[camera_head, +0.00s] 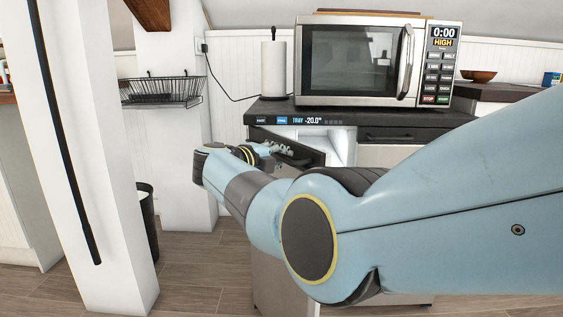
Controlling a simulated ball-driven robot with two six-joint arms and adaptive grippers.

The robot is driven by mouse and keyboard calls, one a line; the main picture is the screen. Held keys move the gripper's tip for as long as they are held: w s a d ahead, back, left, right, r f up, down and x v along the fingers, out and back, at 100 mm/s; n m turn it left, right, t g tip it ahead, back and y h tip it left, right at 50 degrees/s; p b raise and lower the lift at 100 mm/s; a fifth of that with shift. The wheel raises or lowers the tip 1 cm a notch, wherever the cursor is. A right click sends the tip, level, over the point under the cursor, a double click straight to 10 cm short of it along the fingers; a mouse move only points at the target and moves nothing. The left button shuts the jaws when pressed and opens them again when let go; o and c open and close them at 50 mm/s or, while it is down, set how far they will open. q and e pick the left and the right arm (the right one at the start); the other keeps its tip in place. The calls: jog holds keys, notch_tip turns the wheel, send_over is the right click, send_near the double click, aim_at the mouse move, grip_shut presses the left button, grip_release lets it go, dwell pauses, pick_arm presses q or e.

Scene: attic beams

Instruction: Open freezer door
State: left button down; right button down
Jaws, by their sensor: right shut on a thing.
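The freezer (340,143) is under the dark counter, with a lit display strip reading -20.0 along its top edge. Its door (272,275) stands partly open, swung out toward me, and a white interior shows to the right of it. My right arm comes in from the right and crosses in front of the freezer, hiding most of the door and the opening. My right gripper (288,152) is small and partly hidden behind its wrist, at the upper part of the door, shut on it. The exact grip is hard to see. My left gripper is out of view.
A microwave (350,62) and a paper towel roll (273,69) stand on the counter (400,117). A white post (90,160) and a dark bin (148,215) stand to the left. Wooden floor (200,270) is open between the post and the freezer.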

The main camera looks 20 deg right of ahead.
jog(key=shift+s+f, duration=0.1)
jog(key=shift+f, duration=0.15)
jog(key=c, duration=1.6)
grip_release()
jog(key=shift+c, duration=0.2)
jog(key=shift+o, duration=0.3)
jog(key=shift+r, duration=0.1)
jog(key=shift+r, duration=0.1)
